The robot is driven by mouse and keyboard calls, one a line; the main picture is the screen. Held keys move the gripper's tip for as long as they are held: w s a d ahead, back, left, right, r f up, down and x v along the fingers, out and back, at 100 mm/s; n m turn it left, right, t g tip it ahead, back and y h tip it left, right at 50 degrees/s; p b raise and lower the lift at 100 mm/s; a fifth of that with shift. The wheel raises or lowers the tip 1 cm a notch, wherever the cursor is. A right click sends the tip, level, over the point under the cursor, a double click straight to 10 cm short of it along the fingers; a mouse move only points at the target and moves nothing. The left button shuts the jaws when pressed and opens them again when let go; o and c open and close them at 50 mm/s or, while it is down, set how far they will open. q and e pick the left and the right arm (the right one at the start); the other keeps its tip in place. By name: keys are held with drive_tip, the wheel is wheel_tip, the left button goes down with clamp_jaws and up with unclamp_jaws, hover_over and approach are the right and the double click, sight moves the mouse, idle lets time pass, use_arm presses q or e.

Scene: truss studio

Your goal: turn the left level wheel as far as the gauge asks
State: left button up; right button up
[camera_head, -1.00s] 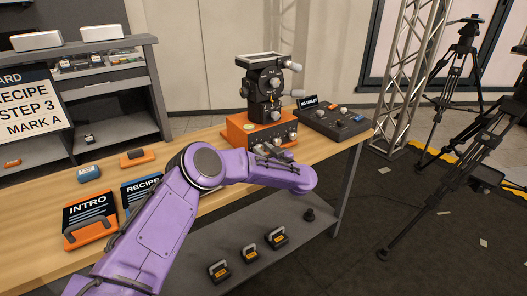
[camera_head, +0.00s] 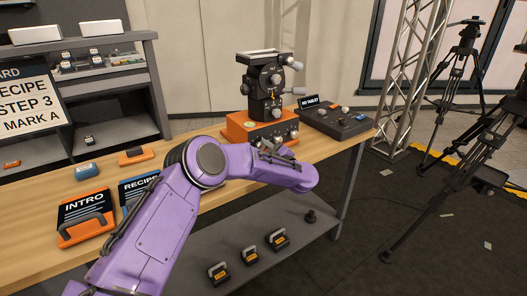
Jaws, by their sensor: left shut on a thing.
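The black camera head (camera_head: 264,77) stands upright on an orange base unit (camera_head: 236,131) at the back of the wooden bench. Small knobs or wheels sit along the base's front face, and a dark knob (camera_head: 245,89) is on the head's left side. My purple left arm reaches across the bench, and its gripper (camera_head: 272,147) is at the front of the orange base, shut on a small wheel there, which I take as the left level wheel. The jaws are small and partly hidden by my own forearm, so the wheel's turn is unclear. The gauge is too small to read. My right gripper is out of view.
A dark control panel (camera_head: 335,121) with a "NO TABLET" sign (camera_head: 308,101) stands right of the base. INTRO (camera_head: 84,210) and RECIPE (camera_head: 137,188) clapboard-like cards lie front left. Clamps (camera_head: 250,255) rest on the lower shelf. Tripods (camera_head: 465,50) stand at right.

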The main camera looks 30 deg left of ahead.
use_arm(q)
drive_tip(key=shift+n, duration=0.3)
drive_tip(key=o, duration=1)
drive_tip(key=shift+o, duration=0.2)
drive_tip(key=shift+d, duration=0.1)
drive_tip(key=v, duration=1)
drive_tip(key=shift+d+b, duration=0.15)
drive_tip(key=shift+b, duration=0.25)
drive_tip(key=shift+f, duration=0.1)
